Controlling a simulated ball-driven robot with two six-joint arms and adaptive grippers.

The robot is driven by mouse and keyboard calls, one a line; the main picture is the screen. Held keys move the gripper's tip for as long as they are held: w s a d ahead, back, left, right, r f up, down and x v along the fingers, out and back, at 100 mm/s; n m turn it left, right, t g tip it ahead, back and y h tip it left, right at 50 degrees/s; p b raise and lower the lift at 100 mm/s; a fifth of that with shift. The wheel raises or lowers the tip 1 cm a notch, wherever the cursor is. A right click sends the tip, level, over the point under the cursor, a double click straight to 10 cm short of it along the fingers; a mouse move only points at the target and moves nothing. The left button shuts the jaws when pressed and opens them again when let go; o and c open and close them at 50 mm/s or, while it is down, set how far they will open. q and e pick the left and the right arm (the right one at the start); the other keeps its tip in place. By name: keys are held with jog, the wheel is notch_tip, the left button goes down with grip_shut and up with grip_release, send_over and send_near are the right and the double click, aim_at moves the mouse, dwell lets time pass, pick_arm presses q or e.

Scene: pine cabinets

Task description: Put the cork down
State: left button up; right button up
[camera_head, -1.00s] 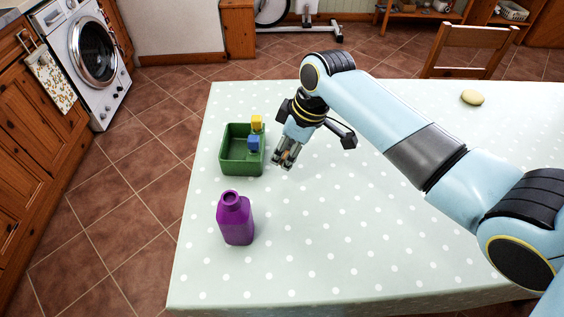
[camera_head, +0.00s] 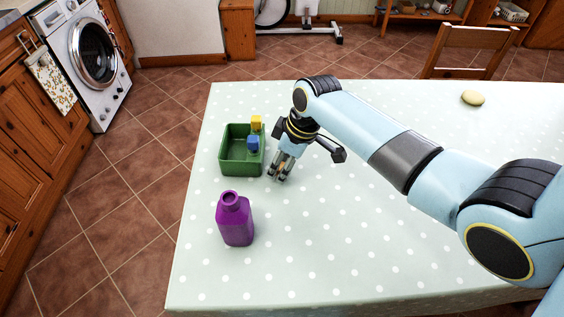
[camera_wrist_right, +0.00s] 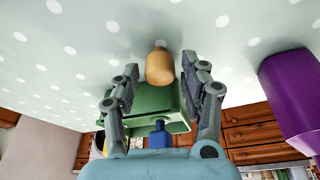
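The cork (camera_wrist_right: 160,67) is a small tan cylinder in the right wrist view. It sits between the two fingers of my right gripper (camera_wrist_right: 160,74), with a visible gap on each side. Its far end appears to meet the dotted tablecloth. In the head view my right gripper (camera_head: 279,178) points down, low over the table, just right of the green bin; the cork is hard to make out there. My right gripper is open around the cork. My left gripper is not in view.
The green bin (camera_head: 234,168) holds a blue block (camera_head: 253,144) and a yellow block (camera_head: 257,123). A purple bottle (camera_head: 236,222) stands in front of the bin. A yellowish oval item (camera_head: 472,98) lies at the far right. The table's front middle is clear.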

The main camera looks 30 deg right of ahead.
jog(key=shift+o, duration=0.2)
jog(key=shift+s+d+r, duration=0.1)
jog(key=shift+r, duration=0.45)
jog(key=p+v, duration=0.1)
jog(key=v, duration=1)
jog(key=shift+r, duration=0.1)
